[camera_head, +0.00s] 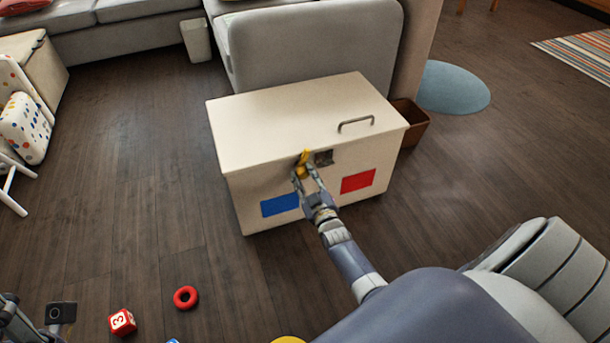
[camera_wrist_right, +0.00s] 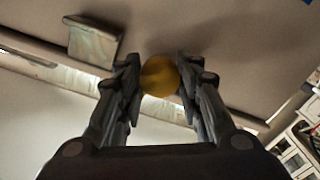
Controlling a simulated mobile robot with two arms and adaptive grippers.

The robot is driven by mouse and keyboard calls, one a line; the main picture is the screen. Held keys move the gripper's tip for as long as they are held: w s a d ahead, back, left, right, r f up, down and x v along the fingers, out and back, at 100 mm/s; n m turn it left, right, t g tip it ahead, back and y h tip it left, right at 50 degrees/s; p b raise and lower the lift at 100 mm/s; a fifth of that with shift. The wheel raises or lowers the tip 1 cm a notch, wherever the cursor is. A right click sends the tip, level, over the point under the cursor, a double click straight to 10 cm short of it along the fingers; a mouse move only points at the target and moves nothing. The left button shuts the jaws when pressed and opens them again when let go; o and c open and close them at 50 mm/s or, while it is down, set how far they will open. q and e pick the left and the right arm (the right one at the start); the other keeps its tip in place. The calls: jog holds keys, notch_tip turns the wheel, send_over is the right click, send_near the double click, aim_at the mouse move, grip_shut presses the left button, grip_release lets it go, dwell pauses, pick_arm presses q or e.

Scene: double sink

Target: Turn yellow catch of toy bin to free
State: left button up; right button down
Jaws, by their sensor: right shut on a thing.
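The toy bin (camera_head: 270,130) is a cream box with a closed lid, a blue square and a red square on its front. The yellow catch (camera_head: 303,158) sits at the upper front edge, beside a small dark metal plate (camera_head: 324,158). My right gripper (camera_head: 305,172) is at the catch with its fingers around it. In the right wrist view the rounded yellow catch (camera_wrist_right: 160,76) lies between the two fingertips, and the metal plate (camera_wrist_right: 95,40) is to its left. Only part of my left gripper (camera_head: 20,320) shows at the lower left edge; its fingers cannot be made out.
The lid has a metal handle (camera_head: 356,123). A grey sofa (camera_head: 310,45) stands close behind the bin, and a brown basket (camera_head: 411,118) is at its right. A red ring (camera_head: 186,297) and a red number block (camera_head: 122,321) lie on the floor. The floor left of the bin is clear.

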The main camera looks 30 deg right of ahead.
jog(key=shift+n, duration=2)
jog(key=c, duration=1.1)
grip_release()
jog(key=v, duration=1.2)
jog(key=shift+r, duration=0.1)
